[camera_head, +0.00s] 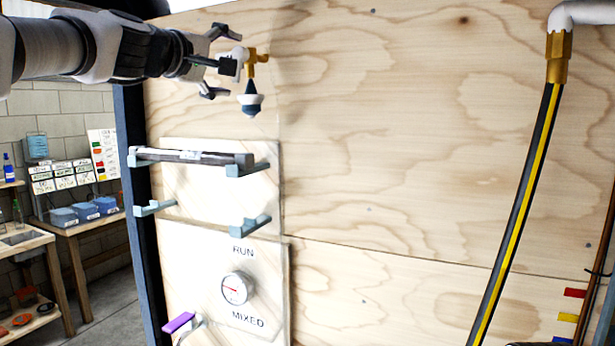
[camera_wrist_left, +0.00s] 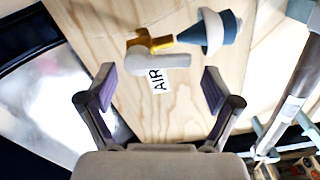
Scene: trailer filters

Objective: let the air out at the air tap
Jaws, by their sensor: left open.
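The air tap (camera_head: 258,57) is a small brass fitting on the plywood wall at upper left in the head view. It joins a white elbow pipe (camera_wrist_left: 148,63), and a dark blue and white cone-shaped piece (camera_head: 250,99) hangs below it. In the left wrist view the brass tap (camera_wrist_left: 150,41) lies ahead of the fingers, with an "AIR" label (camera_wrist_left: 158,80) beside the white pipe. My left gripper (camera_head: 219,64) is open and empty, its fingers spread on either side of the tap's line without visible contact. My right gripper is out of view.
Below the tap, a grey bar (camera_head: 200,157) rests on blue-grey brackets (camera_head: 246,170). A dial gauge (camera_head: 237,288) sits between "RUN" and "MIXED", near a purple-handled lever (camera_head: 179,322). A black-yellow hose (camera_head: 515,215) hangs at right. The middle wall is clear.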

